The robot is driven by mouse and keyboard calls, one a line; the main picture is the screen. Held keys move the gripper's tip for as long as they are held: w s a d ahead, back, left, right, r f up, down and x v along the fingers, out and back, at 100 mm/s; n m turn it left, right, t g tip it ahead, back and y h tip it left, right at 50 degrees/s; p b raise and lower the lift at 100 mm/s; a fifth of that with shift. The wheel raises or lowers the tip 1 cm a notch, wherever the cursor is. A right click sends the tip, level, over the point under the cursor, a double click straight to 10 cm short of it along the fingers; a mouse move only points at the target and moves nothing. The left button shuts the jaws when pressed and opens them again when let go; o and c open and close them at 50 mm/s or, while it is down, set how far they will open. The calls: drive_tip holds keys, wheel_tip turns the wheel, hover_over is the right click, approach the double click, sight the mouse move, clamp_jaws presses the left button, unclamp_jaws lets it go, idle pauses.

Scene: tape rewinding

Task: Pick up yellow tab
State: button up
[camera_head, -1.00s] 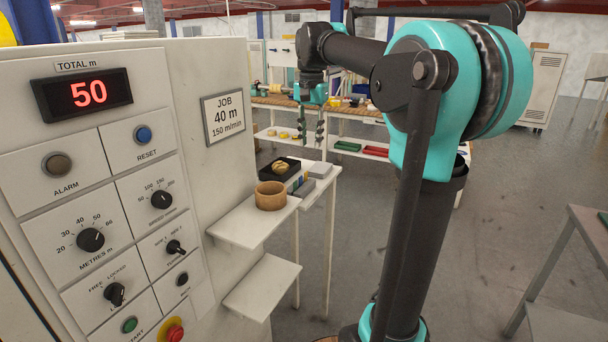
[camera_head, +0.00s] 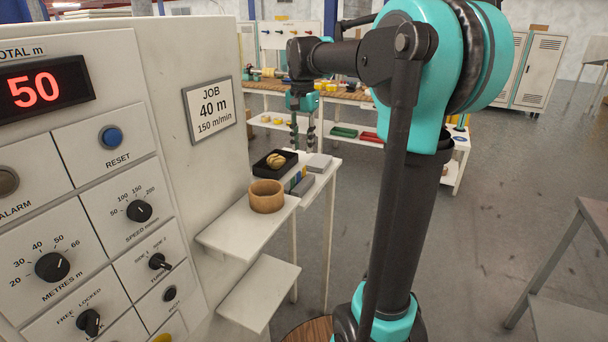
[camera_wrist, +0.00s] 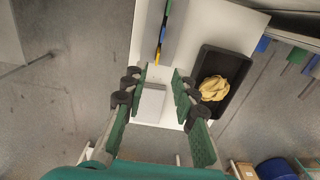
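In the wrist view a small yellow piece (camera_wrist: 158,53), which looks like the yellow tab, shows at the side of a grey block next to a blue piece (camera_wrist: 168,8) on the white side table (camera_wrist: 205,30). My gripper (camera_wrist: 160,82) is open and empty, its two green fingers apart. A light grey block (camera_wrist: 152,104) shows between the fingers, below them. The yellow piece lies beyond the fingertips.
A black tray (camera_head: 262,170) with a crumpled tan thing (camera_wrist: 214,88) stands beside the blocks. A round wooden ring (camera_head: 266,197) sits on the white shelf (camera_head: 235,235). The control panel (camera_head: 232,60) stands at left. A bench with parts is behind.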

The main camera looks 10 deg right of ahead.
sight(304, 174)
drive_tip(key=f, duration=0.8)
drive_tip(key=shift+d, duration=0.25)
drive_tip(key=shift+c, duration=0.2)
clamp_jaws()
